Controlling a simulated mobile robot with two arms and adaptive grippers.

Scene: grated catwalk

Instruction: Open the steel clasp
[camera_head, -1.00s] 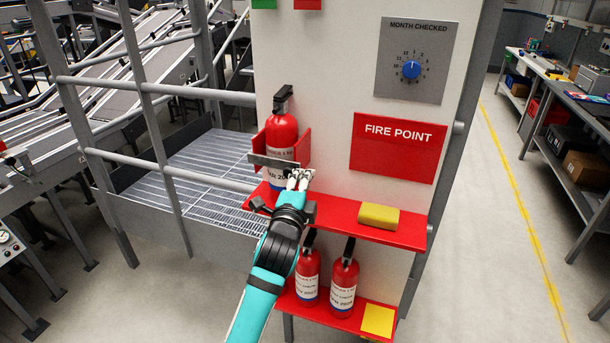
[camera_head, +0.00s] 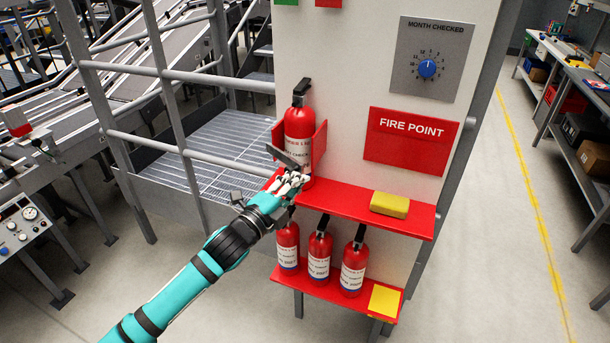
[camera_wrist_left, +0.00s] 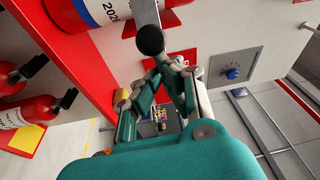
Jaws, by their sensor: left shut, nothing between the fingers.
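The steel clasp (camera_head: 283,157) is a flat grey bar in front of the upper red extinguisher (camera_head: 298,122), which stands upright in a red bracket (camera_head: 321,142). The bar slants, its left end standing out from the extinguisher. In the left wrist view the clasp (camera_wrist_left: 145,12) shows as a grey strip with a round black knob (camera_wrist_left: 150,41) at its end. My left gripper (camera_head: 292,182) is shut and empty, just below the bar in the head view. In the wrist view its fingertips (camera_wrist_left: 174,65) are beside the knob; contact is unclear. My right gripper is out of view.
A red shelf (camera_head: 345,203) below holds a yellow block (camera_head: 390,204). Several extinguishers (camera_head: 319,256) stand on the lower shelf (camera_head: 330,299), beside a yellow card (camera_head: 384,300). A grey railing (camera_head: 215,80) stands at left. The floor at right is clear.

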